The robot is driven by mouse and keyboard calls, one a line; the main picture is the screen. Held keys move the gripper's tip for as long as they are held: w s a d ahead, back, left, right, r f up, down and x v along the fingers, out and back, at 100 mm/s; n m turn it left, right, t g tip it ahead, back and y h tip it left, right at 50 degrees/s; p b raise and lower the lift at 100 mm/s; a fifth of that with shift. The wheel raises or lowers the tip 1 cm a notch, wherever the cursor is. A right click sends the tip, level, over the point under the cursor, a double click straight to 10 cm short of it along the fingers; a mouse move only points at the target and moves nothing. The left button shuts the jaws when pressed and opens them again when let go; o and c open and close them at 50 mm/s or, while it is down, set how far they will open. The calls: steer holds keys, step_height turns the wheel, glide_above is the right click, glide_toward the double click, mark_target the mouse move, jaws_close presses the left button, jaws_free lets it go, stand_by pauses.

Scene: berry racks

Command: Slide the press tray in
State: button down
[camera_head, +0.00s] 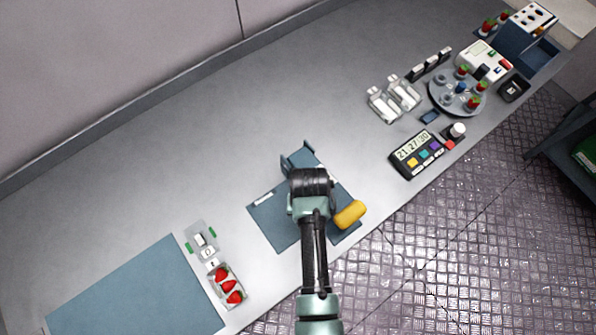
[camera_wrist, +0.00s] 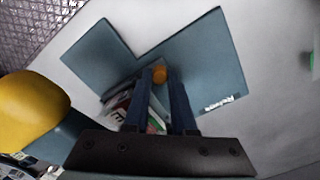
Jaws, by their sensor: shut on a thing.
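The blue-grey press (camera_head: 298,157) stands on the counter in the head view, with a yellow handle (camera_head: 350,214) on its right side. The handle also shows large at the left edge of the wrist view (camera_wrist: 35,100). My gripper (camera_wrist: 159,80) points down at the press. Its two dark fingers are close together with a small orange piece (camera_wrist: 158,74) between them, apparently part of the press tray. A pale and red patterned thing (camera_wrist: 118,104) lies beside the left finger. In the head view my arm hides the fingers and the tray.
A blue mat (camera_head: 272,217) lies under the press. Strawberries in a white punnet (camera_head: 220,268) and a large blue mat (camera_head: 140,295) are to the left. A timer (camera_head: 417,154), clear containers (camera_head: 384,103) and a round berry rack (camera_head: 457,100) stand to the right. The counter behind the press is clear.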

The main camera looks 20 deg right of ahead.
steer(key=shift+w+d, duration=0.15)
steer(key=shift+d, duration=0.05)
steer(key=c, duration=0.7)
jaws_free()
steer(key=shift+d, duration=0.1)
steer(key=shift+c, duration=0.2)
step_height(320, 180, up, 13)
steer(key=b, duration=0.1)
